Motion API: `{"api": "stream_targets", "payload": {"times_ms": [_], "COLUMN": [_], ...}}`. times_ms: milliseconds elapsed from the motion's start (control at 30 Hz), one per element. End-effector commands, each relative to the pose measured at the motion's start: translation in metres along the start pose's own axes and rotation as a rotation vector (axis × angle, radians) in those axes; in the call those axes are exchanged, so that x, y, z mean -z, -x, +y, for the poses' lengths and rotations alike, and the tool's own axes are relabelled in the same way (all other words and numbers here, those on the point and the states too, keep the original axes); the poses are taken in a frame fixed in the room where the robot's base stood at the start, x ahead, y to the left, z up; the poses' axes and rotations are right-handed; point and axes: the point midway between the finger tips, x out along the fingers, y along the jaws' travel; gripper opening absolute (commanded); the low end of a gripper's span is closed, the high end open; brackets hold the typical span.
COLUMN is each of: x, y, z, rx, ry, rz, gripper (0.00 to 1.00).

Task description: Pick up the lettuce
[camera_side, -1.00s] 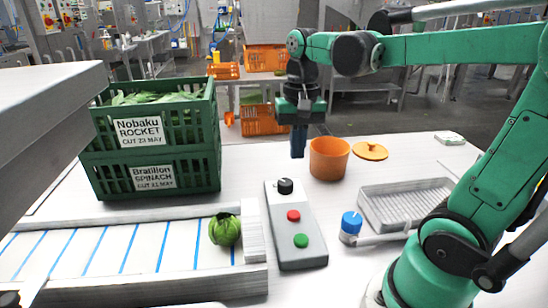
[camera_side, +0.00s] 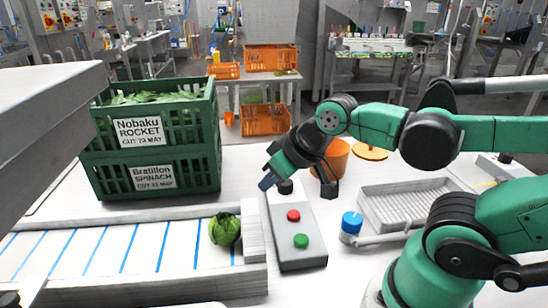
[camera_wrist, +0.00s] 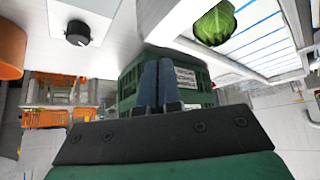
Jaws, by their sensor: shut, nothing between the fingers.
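The lettuce (camera_side: 224,230) is a round green head on the white conveyor belt with blue stripes (camera_side: 120,250), near the belt's right end. It also shows at the top of the wrist view (camera_wrist: 215,24). My gripper (camera_side: 266,184) is tilted, pointing down and left, above the far end of the grey control box, to the upper right of the lettuce and apart from it. Its two blue fingers (camera_wrist: 158,82) are together with nothing between them.
Stacked green crates (camera_side: 150,140) of leaves stand behind the belt. The grey control box (camera_side: 297,232) with knob and buttons is right of the lettuce. An orange pot (camera_side: 336,158), orange lid (camera_side: 370,153), blue-capped item (camera_side: 351,223) and ribbed tray (camera_side: 405,203) stand further right.

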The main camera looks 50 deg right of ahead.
Motion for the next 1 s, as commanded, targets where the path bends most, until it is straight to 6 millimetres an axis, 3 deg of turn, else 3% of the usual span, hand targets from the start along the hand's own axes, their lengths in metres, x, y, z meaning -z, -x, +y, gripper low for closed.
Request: {"api": "stream_targets", "payload": {"times_ms": [467,567,833,1000], "x": [0.0,0.0,0.0,0.0], "y": [0.0,0.0,0.0,0.0], "z": [0.0002,0.0002,0.0001,0.0001], "rx": [0.0,0.0,0.0,0.0], "ry": [-0.002,-0.002,-0.002,-0.002], "rz": [-0.001,-0.001,-0.001,-0.001], "gripper": [0.0,0.23,0.99,1.0]}}
